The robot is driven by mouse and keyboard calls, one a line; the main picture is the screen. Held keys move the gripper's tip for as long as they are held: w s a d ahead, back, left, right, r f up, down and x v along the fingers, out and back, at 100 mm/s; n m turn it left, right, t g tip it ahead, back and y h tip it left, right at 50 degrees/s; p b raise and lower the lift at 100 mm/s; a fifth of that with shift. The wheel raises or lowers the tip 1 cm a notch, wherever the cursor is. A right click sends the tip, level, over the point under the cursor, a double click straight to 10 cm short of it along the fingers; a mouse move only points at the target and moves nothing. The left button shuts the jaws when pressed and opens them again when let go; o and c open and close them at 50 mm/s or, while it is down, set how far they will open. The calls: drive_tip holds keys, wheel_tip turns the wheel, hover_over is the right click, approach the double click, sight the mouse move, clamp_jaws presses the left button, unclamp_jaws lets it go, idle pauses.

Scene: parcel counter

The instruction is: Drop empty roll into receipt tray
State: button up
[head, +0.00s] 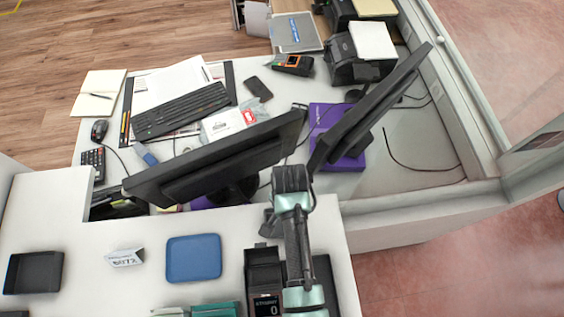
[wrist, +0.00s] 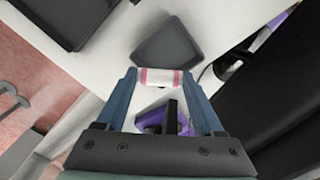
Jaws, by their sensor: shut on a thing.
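In the wrist view my gripper (wrist: 160,80) is shut on a small white roll with pinkish-red ends, the empty roll (wrist: 158,77). The roll lies crosswise between the two blue fingertips. In the head view my arm hides the roll, and the fingertips cannot be made out.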

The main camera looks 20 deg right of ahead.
wheel_tip(320, 180, down, 3)
drive_tip(key=shift+w+r+b, duration=0.1)
drive_tip(key=shift+w+b, duration=0.05)
drive_tip(key=shift+b, duration=0.8)
drive_tip(key=shift+r, duration=0.1)
drive_tip(key=o, duration=1.3)
drive_tip(key=shift+r, duration=0.1)
wheel_tip(320, 180, up, 13)
drive_tip(key=shift+f+b, duration=0.1)
drive_tip(key=shift+b, duration=0.2)
